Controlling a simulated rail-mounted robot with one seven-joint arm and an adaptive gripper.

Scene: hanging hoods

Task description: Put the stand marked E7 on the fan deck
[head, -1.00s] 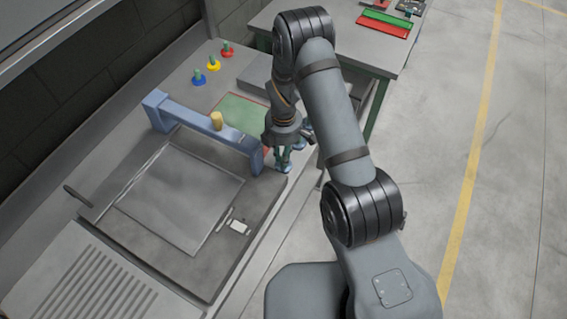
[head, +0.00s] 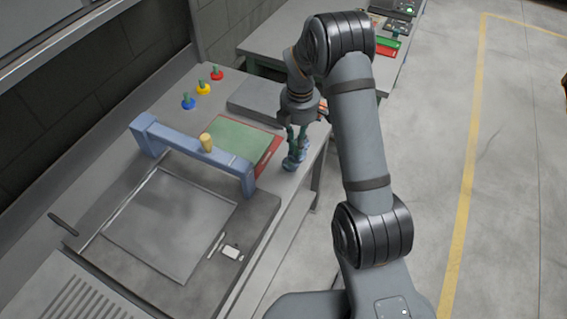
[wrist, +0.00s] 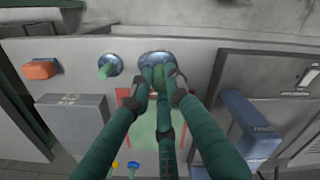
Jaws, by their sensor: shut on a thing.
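My gripper (head: 292,150) points down at the right edge of the counter, its green fingers shut on the green post of a stand with a round blue-grey base (wrist: 152,57). In the head view this held stand (head: 289,165) appears at or just over the counter top; I cannot tell if it touches. A second similar stand (wrist: 109,65) is close beside it, outside the fingers, and shows partly behind in the head view (head: 302,153). I can read no E7 mark on either. I cannot tell for sure which surface is the fan deck.
Beyond are a green panel with a red edge (head: 269,155), a grey block (head: 262,99), and blue, yellow and red small stands (head: 203,88). An orange piece (wrist: 41,68) lies near.

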